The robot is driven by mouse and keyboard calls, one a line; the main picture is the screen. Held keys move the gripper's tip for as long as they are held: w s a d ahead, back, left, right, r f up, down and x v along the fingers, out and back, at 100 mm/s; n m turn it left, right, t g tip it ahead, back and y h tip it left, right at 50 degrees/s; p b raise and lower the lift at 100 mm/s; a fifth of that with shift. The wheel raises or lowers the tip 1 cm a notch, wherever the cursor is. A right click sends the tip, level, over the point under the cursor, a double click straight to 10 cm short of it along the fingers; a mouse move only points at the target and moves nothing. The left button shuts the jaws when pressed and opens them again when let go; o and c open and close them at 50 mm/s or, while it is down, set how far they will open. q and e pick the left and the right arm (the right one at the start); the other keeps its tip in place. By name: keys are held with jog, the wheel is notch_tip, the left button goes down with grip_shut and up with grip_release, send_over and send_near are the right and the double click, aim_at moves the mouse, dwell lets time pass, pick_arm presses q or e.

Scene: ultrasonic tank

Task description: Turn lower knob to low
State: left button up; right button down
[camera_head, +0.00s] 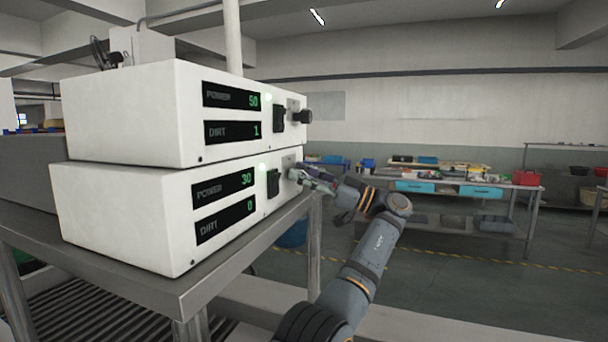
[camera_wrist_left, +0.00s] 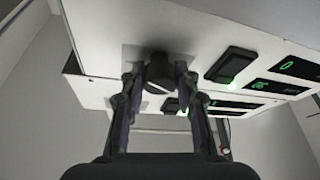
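The lower white unit (camera_head: 120,220) shows POWER 30 and DIRT 0 and has a black switch (camera_head: 273,183). Its dark round lower knob (camera_wrist_left: 160,72) shows in the left wrist view; in the head view the gripper hides it. My left gripper (camera_head: 308,178) is at the right end of the lower unit's front. In the left wrist view its two fingers (camera_wrist_left: 158,85) stand on either side of the knob, apart, with a small gap seeming to show at each side. My right gripper is not in view.
The upper white unit (camera_head: 120,110) sits on the lower one, with its own black knob (camera_head: 303,117) just above my left gripper. Both stand on a metal table (camera_head: 190,285). A workbench (camera_head: 450,188) with several items stands farther back.

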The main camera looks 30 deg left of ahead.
pick_arm(q)
jog(key=o, duration=0.4)
jog(key=shift+f, duration=0.1)
